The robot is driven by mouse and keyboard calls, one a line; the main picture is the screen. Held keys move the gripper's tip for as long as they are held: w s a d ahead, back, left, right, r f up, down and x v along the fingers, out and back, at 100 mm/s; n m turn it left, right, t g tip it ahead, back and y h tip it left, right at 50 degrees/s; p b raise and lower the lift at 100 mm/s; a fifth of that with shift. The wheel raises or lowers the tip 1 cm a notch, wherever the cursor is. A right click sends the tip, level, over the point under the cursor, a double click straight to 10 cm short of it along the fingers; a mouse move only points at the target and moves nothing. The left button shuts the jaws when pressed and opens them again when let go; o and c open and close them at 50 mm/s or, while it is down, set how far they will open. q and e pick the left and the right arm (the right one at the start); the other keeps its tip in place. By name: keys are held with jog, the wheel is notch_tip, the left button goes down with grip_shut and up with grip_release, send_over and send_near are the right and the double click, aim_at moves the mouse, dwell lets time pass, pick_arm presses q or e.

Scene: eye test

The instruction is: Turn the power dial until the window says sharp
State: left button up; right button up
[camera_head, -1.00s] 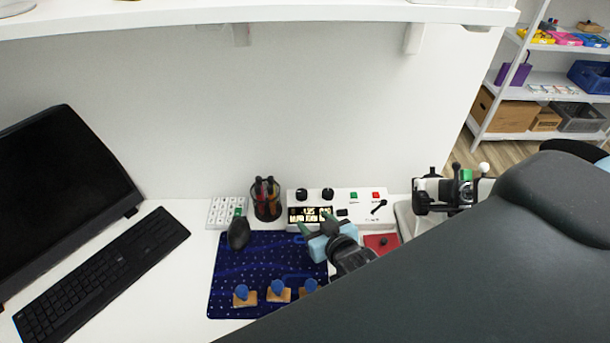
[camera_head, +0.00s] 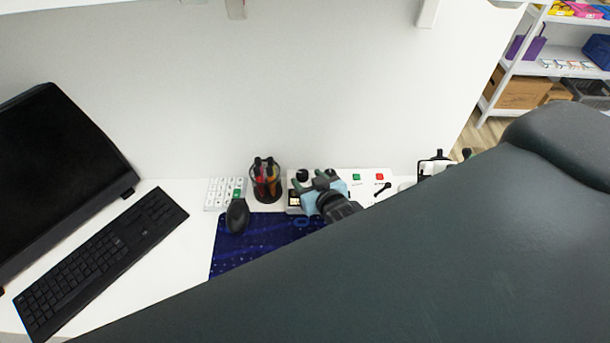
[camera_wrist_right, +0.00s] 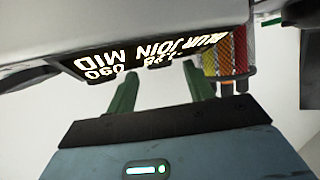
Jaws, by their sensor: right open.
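A white control panel (camera_head: 357,188) stands against the back wall. One black dial (camera_head: 302,175) shows at its upper left; my gripper hides the second. I cannot read which is the power dial. The lit window (camera_head: 294,199) is mostly covered in the head view. In the right wrist view the window (camera_wrist_right: 150,57) is upside down; one word appears to read "blur", beside "join" and "mid". My right gripper (camera_head: 311,181) is open at the panel's left part, by the dials. My left gripper is not in view.
A pen cup (camera_head: 266,182) stands left of the panel, close to my gripper. My arm covers the front right.

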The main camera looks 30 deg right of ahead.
aim_at(303, 176)
jog(key=shift+x, duration=1.4)
jog(key=c, duration=1)
jog(key=shift+o, duration=0.2)
jog(key=shift+d+r+n+y, duration=0.1)
jog(key=shift+r+n+y, duration=0.05)
jog(key=shift+n+y, duration=0.45)
jog(key=shift+d+n+y, duration=0.1)
jog(key=shift+n+y, duration=0.7)
jog(key=shift+y, duration=0.2)
jog(key=o, duration=1)
jog(key=shift+c, duration=0.2)
jog(key=shift+s+g, duration=0.1)
jog(key=shift+g, duration=0.2)
